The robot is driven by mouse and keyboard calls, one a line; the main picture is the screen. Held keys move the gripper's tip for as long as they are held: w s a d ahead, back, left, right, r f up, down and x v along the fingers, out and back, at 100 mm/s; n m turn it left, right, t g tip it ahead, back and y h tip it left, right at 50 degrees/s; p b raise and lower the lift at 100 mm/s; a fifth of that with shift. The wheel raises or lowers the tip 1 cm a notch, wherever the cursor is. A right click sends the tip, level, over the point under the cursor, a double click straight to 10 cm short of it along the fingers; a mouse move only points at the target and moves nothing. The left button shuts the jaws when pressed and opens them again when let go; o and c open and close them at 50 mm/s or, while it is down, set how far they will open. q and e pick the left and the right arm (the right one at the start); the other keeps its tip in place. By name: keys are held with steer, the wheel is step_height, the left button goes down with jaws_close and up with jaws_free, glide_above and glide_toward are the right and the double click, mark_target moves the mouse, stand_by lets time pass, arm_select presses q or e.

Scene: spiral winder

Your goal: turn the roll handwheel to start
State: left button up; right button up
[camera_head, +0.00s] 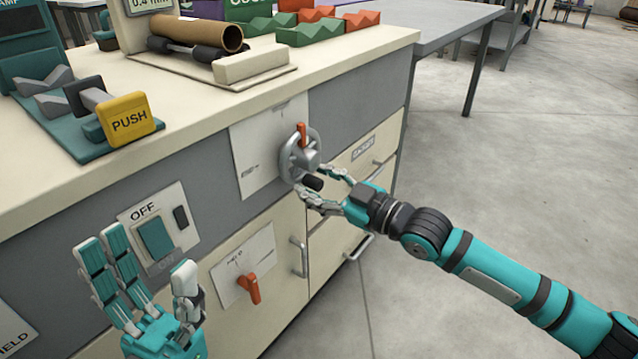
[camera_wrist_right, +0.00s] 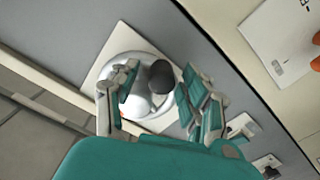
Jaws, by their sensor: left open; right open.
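The roll handwheel (camera_head: 287,163) is a grey wheel on a pale plate on the cabinet front, with an orange pointer (camera_head: 302,134) upright at its top. Its black knob (camera_head: 313,183) sits at the lower right of the rim. My right gripper (camera_head: 323,184) is open, its fingers reaching around the knob from the right. In the right wrist view the knob (camera_wrist_right: 160,75) lies between the spread fingers; whether they touch it I cannot tell. My left gripper (camera_head: 148,262) is open and empty, low at the left, in front of the cabinet.
An OFF switch (camera_head: 156,238) and an orange rotary knob (camera_head: 249,289) are on the cabinet front near my left gripper. A yellow PUSH block (camera_head: 127,118) and a brown tube (camera_head: 205,31) are on the top. Drawer handles stick out below the handwheel. The floor at right is clear.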

steer(key=v, duration=1.2)
